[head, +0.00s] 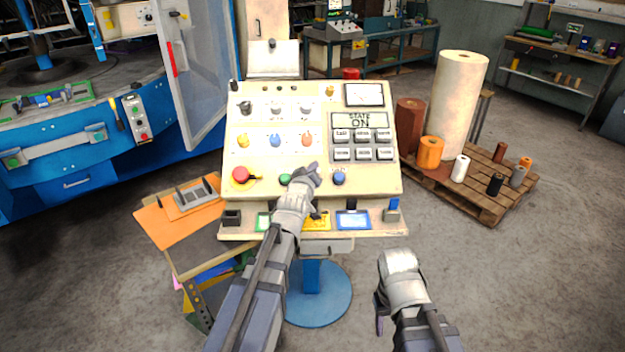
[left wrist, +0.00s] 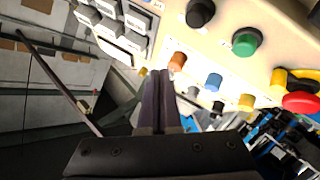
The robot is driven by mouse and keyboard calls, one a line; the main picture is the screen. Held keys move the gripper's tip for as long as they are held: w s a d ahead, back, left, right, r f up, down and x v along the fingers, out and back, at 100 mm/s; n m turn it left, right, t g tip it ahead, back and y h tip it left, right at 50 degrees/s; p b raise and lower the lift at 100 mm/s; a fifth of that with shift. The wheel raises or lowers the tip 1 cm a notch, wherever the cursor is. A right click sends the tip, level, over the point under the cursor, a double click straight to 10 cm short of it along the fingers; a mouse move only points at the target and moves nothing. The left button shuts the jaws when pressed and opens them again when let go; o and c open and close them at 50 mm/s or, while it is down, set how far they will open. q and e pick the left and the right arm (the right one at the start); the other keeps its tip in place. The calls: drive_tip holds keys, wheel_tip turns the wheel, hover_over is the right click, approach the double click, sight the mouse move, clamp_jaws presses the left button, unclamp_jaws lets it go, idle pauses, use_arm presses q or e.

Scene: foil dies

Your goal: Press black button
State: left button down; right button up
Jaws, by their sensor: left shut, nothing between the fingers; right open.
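The black button (left wrist: 200,12) shows at the top of the left wrist view, on the cream control panel (head: 235,130). It is in a row with the green button (left wrist: 246,41) and the red button (left wrist: 301,103). In the head view my left gripper hides the black button, between the green button (head: 285,179) and the blue button (head: 339,178). My left gripper (head: 314,169) is shut and empty, in front of the panel. Its fingertips appear near the orange knob (left wrist: 178,60) in the left wrist view; contact cannot be told. My right gripper (head: 380,315) is open, low and right of the panel.
A pallet (head: 490,205) with rolls stands at the right. A small table (head: 160,225) stands at the left.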

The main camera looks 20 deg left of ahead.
use_arm(q)
drive_tip(key=w+a+f+b, duration=0.1)
drive_tip(key=w+f+b, duration=0.3)
drive_tip(key=f+b, duration=0.1)
drive_tip(key=shift+w+a+f+b, duration=0.15)
drive_tip(key=shift+f+b, duration=0.2)
drive_tip(key=shift+f, duration=0.4)
idle(1.6)
drive_tip(key=shift+w+a+f+b, duration=0.1)
drive_tip(key=shift+w+f+b, duration=0.15)
drive_tip(key=shift+f+b, duration=0.05)
drive_tip(key=shift+w+a+f+b, duration=0.1)
drive_tip(key=shift+w+f+b, duration=0.15)
drive_tip(key=shift+f+b, duration=0.2)
idle(0.8)
drive_tip(key=shift+r, duration=0.15)
drive_tip(key=shift+s+d+r+p, duration=0.2)
drive_tip(key=shift+s+r+p, duration=0.3)
drive_tip(key=shift+r+p, duration=0.2)
idle(0.3)
drive_tip(key=s+r+p, duration=0.2)
drive_tip(key=r+p, duration=0.2)
drive_tip(key=shift+s+d, duration=0.4)
